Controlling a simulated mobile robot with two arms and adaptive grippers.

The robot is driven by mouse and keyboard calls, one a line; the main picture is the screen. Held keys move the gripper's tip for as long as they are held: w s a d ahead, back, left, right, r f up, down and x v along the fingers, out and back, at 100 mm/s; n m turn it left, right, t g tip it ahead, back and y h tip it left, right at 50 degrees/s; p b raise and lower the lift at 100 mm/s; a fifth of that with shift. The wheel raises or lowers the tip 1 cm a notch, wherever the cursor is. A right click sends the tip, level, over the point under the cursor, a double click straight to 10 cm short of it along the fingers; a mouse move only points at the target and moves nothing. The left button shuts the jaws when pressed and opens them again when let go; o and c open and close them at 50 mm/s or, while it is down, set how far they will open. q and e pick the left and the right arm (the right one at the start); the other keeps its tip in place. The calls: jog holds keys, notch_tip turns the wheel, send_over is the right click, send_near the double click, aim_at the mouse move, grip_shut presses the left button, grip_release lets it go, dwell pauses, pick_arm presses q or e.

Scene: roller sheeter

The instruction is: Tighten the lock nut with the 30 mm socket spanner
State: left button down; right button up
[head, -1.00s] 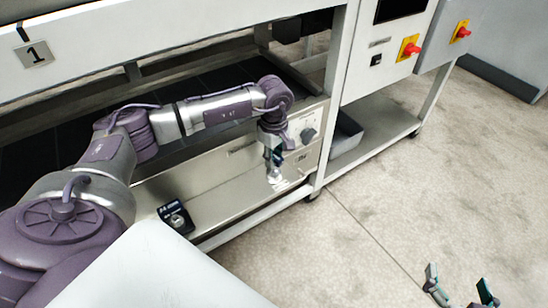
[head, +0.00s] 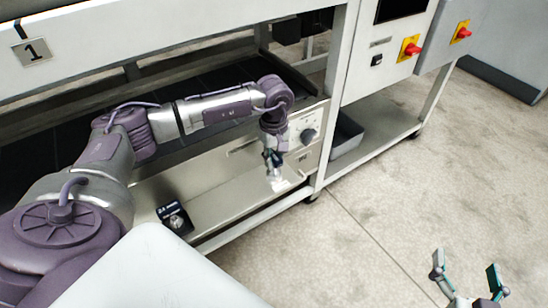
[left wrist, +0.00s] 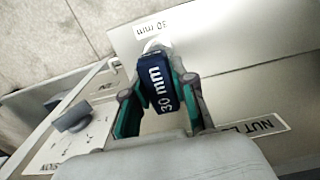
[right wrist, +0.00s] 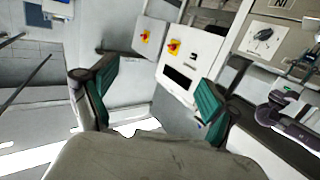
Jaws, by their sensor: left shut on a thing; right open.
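My left gripper (head: 272,158) is shut on the 30 mm socket spanner, low over the machine's bottom shelf. In the left wrist view the spanner's dark blue body (left wrist: 160,85), marked "30 mm", stands between the fingers, with a pale ring at its far end. In the head view a bright metal part (head: 278,183) shows below the fingers. I cannot tell whether the spanner touches the shelf. I cannot make out the lock nut; a label starting "NUT" (left wrist: 262,126) shows beside the gripper. My right gripper (head: 467,275) is open and empty above the floor.
A black block (head: 174,217) with a metal piece stands on the steel shelf (head: 220,205). A dial knob (head: 308,136) sits on the panel beside my left gripper. A grey bin (head: 346,135) stands on the neighbouring shelf. The floor (head: 400,200) at right is clear.

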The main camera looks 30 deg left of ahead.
pick_arm(q)
jog(key=shift+m, duration=1)
pick_arm(e)
jog(key=shift+w+a+r+t+y, duration=0.2)
jog(key=shift+r+t, duration=0.15)
jog(key=shift+r, duration=0.3)
jog(key=shift+w+a+r+t+y, duration=0.1)
jog(key=shift+r+t+y, duration=0.2)
jog(key=shift+r, duration=0.35)
jog(key=shift+d+f+h, duration=0.1)
jog(key=shift+f+h, duration=0.1)
jog(key=shift+h, duration=0.1)
pick_arm(q)
jog(key=shift+n, duration=0.4)
pick_arm(e)
jog(key=shift+s+d+f+g, duration=0.1)
jog(key=shift+s+f+g, duration=0.1)
jog(key=shift+f, duration=0.2)
jog(key=shift+s+d+f+g, duration=0.1)
jog(key=shift+f+g, duration=0.05)
jog(key=shift+f, duration=0.2)
jog(key=shift+w+r, duration=0.15)
pick_arm(q)
jog(key=shift+n, duration=0.3)
pick_arm(e)
jog(key=shift+f+g, duration=0.3)
jog(key=shift+f, duration=0.1)
